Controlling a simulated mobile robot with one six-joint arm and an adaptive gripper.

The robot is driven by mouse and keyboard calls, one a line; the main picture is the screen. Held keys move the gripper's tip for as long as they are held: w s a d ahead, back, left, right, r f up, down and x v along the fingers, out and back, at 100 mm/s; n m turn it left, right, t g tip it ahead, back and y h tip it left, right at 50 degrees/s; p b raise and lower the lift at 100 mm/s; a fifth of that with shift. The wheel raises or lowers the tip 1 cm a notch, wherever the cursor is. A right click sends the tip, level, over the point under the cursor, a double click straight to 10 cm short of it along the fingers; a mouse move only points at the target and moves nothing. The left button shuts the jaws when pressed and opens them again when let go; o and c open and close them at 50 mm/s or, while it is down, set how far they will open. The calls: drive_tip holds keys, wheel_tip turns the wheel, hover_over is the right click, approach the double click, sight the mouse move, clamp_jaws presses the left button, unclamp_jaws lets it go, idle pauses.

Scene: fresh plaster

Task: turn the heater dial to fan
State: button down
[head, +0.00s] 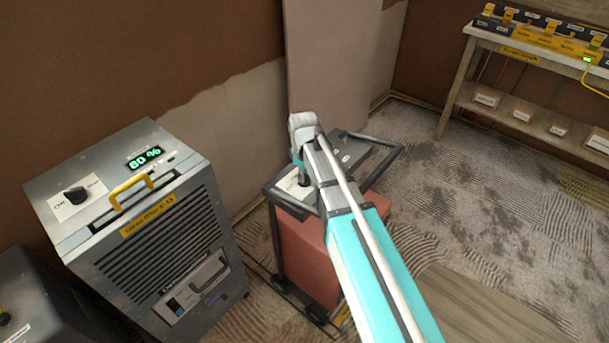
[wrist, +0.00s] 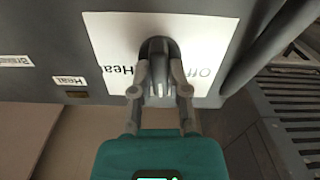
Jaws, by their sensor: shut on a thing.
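The heater (head: 308,255) is a reddish box in a dark tubular frame, below my arm in the head view. Its dial (wrist: 158,48) is a dark rounded knob on a white label plate (wrist: 110,38) in the wrist view. My gripper (wrist: 160,82) is shut on the dial, one finger on each side. The label shows "Heat", partly covered, left of the dial and "Off" to its right. I see no "fan" marking; part of the plate is hidden by the knob and fingers. The dial's pointer setting cannot be told.
A grey dehumidifier (head: 165,240) with an "80 %" display, yellow handle and its own black knob (head: 75,195) stands left. A pale board (head: 330,60) leans behind the heater. A bench (head: 455,95) stands far right. The patterned floor between is mostly clear.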

drive_tip(key=shift+s+m, duration=0.15)
drive_tip(key=shift+m, duration=0.35)
drive_tip(key=c, duration=0.6)
unclamp_jaws()
drive_tip(key=shift+r, duration=0.1)
